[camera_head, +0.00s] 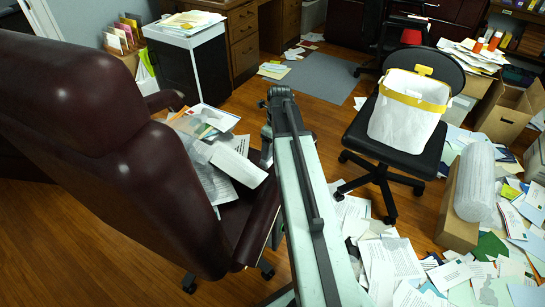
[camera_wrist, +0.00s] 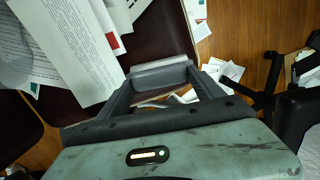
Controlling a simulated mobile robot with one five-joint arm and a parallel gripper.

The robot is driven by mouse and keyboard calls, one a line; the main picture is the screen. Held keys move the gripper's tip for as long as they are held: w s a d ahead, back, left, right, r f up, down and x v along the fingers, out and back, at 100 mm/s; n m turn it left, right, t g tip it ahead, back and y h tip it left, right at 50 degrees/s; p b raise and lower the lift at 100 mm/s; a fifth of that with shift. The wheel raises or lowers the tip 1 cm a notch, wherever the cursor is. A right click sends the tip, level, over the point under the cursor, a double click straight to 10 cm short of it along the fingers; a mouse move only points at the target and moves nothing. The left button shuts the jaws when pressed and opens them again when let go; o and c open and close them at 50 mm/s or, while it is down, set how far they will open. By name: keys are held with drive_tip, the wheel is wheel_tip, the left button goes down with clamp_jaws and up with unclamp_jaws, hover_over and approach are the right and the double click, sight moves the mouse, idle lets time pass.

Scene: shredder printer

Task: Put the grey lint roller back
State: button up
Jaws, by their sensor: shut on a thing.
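In the wrist view my gripper (camera_wrist: 162,84) has its two dark fingers closed on a light grey, rounded piece (camera_wrist: 160,77) that spans the gap between the fingertips. I take it to be the grey lint roller; its full shape does not show. It is above the dark red office chair seat (camera_wrist: 165,30), beside a pile of papers. In the head view my arm reaches up the middle of the picture, and the gripper and the roller are largely hidden behind it.
A dark red armchair (camera_head: 75,130) with papers (camera_head: 215,150) on its seat stands at left. A black swivel chair (camera_head: 398,152) at right holds a white bin (camera_head: 405,118) with a yellow rim. Papers and a cardboard box (camera_head: 458,215) with a plastic roll (camera_head: 475,180) litter the right floor.

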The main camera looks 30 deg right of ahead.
sight(272, 152)
wheel_tip(272, 152, down, 4)
drive_tip(key=b, duration=0.2)
drive_tip(key=shift+r+b, duration=0.25)
drive_tip(key=shift+b, duration=0.05)
drive_tip(key=shift+r, duration=0.2)
drive_tip(key=shift+f, duration=0.15)
drive_tip(key=o, duration=1.9)
wheel_tip(272, 152, up, 12)
drive_tip(key=s+p, duration=0.1)
drive_tip(key=p, duration=1.1)
drive_tip(key=shift+s+d, duration=0.15)
drive_tip(key=shift+d, duration=0.15)
drive_tip(key=shift+r, duration=0.2)
